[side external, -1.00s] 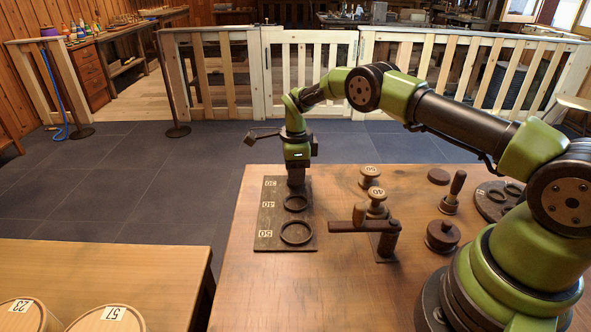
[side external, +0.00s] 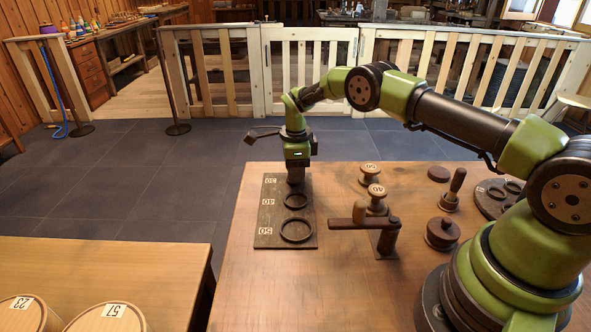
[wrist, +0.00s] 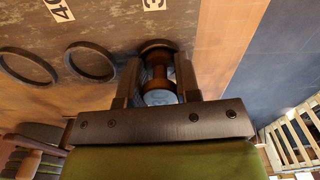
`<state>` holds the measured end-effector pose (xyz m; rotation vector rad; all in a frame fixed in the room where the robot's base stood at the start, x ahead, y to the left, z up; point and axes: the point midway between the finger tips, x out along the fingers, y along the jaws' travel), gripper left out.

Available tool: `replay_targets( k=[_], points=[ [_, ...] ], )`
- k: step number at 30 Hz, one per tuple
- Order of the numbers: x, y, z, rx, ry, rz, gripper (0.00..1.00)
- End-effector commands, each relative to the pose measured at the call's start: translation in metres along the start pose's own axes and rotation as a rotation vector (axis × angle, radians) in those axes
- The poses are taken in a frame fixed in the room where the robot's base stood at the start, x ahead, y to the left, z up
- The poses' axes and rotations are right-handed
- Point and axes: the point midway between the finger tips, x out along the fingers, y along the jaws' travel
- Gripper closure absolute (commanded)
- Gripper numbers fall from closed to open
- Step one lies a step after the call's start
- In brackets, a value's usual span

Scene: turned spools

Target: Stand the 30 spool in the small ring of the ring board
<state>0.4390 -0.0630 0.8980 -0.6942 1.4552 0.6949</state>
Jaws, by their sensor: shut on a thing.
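The ring board (side external: 273,239) lies on the table, marked 30, 40 and 50. My gripper (side external: 296,183) points down over its far end, by the 30 label. In the wrist view, my gripper (wrist: 158,68) is shut on a dark spool (wrist: 158,81), the 30 spool by its place, though its number is not readable. The spool is upright, with its pale top toward the camera. A piece of the small ring (wrist: 157,44) shows at the spool's lower end. I cannot tell whether the spool's base is inside the ring or just above it.
The middle ring (wrist: 92,62) and large ring (side external: 297,231) are empty. To the right stand the 50 spool (side external: 370,173), the 40 spool (side external: 376,197) by a dark wooden stand (side external: 385,240), a lidded round piece (side external: 442,236) and a handled tool (side external: 453,192).

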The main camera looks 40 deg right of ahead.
Motion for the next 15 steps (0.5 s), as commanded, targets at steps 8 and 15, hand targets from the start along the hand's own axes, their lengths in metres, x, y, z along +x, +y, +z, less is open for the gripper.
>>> replay_targets(
  k=[8,15],
  points=[
    [0.0004,0.0,0.0,0.0,0.0,0.0,0.91],
    [0.0004,0.0001,0.0,0.0,0.0,0.0,0.4]
  ],
)
